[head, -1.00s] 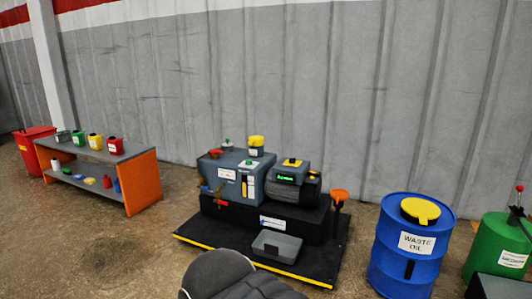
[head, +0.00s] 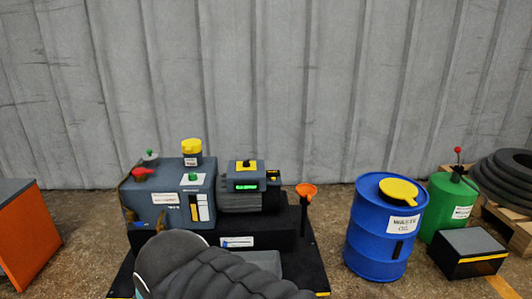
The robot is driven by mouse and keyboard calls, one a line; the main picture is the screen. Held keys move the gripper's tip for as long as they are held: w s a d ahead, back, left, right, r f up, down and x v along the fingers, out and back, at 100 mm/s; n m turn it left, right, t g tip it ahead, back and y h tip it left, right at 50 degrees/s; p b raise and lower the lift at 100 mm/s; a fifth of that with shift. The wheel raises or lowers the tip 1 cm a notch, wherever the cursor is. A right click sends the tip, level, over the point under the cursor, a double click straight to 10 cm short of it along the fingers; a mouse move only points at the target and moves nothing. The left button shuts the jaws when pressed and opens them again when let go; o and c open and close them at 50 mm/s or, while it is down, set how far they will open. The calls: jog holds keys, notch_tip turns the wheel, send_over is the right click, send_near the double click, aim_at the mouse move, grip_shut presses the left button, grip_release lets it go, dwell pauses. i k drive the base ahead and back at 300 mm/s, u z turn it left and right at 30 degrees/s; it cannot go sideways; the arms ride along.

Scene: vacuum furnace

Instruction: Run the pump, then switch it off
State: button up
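The pump (head: 170,208) is a grey unit with white labels and a dark ribbed motor (head: 239,203) at its right, on a black plinth (head: 272,226). A lit green display (head: 245,188) is on the motor's upper front. A yellow plate with a small black knob (head: 246,166) sits on top of the motor; I cannot read the knob's position. A yellow-capped container (head: 192,151), a red handle (head: 142,173) and a green-topped fitting (head: 193,178) are on or behind the pump body. My dark arm covers part of the plinth's front. My gripper is not in view.
A blue waste oil drum (head: 378,245), a green can (head: 446,212) and a black box (head: 470,253) are farther right. An orange-sided bench (head: 25,240) is at the left.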

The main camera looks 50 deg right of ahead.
aim_at(246, 164)
jog(key=z, duration=1)
jog(key=i, duration=0.9)
jog(key=z, duration=0.95)
